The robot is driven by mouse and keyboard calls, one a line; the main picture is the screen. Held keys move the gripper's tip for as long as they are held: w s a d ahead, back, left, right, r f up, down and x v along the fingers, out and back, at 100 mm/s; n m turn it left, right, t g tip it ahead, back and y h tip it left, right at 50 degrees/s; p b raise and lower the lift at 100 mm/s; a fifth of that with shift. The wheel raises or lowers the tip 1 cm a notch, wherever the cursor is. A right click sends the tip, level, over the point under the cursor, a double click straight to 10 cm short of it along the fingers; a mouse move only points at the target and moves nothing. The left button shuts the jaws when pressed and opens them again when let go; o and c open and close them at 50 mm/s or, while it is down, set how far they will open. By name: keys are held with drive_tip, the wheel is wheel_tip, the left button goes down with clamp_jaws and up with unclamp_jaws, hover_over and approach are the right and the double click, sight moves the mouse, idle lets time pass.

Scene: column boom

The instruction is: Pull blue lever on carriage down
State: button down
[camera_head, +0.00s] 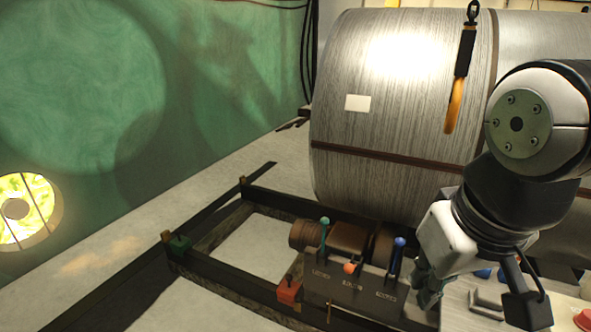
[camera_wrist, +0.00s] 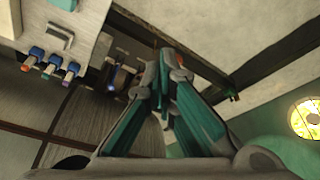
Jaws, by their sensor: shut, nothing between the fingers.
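The carriage (camera_head: 352,290) has a dark front panel with small labels and several levers. The blue lever (camera_head: 397,258) stands upright at its right end, with a round blue knob on top. A green lever (camera_head: 324,236) stands at the left and a red-orange knob (camera_head: 350,268) sits between them. My gripper (camera_head: 428,292) is just to the right of the blue lever and lower than its knob; I cannot tell whether they touch. In the wrist view its teal fingers (camera_wrist: 165,82) are together and empty. The blue lever is hard to make out there.
A large metal drum (camera_head: 400,110) stands behind the carriage. Dark rails (camera_head: 225,275) run under it. A hook with an orange end (camera_head: 455,105) hangs by the drum. A pale bench with coloured items (camera_wrist: 50,65) lies to the right in the head view. The floor at left is clear.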

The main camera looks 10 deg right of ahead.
sight(396, 259)
drive_tip(key=w+d+f+g+h+b, duration=0.25)
drive_tip(key=w+f+b, duration=0.2)
drive_tip(key=w, duration=0.55)
drive_tip(key=w+d+f+m+g+h+b, duration=0.1)
drive_tip(key=w+d+f+h+b, duration=0.3)
drive_tip(key=w, duration=0.7)
drive_tip(key=w+d+f+g+h+b, duration=0.25)
drive_tip(key=w+f, duration=0.35)
drive_tip(key=w, duration=0.4)
drive_tip(key=w+a+f+t+h+b, duration=0.1)
drive_tip(key=w+a+f+h+b, duration=0.3)
drive_tip(key=w+f, duration=0.6)
drive_tip(key=w+a+f+h+b, duration=0.1)
drive_tip(key=w+f+h+b, duration=0.4)
drive_tip(key=w+f, duration=0.55)
drive_tip(key=s+d+b, duration=0.1)
drive_tip(key=s+d, duration=0.2)
drive_tip(key=d, duration=0.6)
drive_tip(key=s+d+f+b, duration=0.1)
drive_tip(key=s+d, duration=0.2)
drive_tip(key=d, duration=0.6)
drive_tip(key=shift+s+b, duration=0.35)
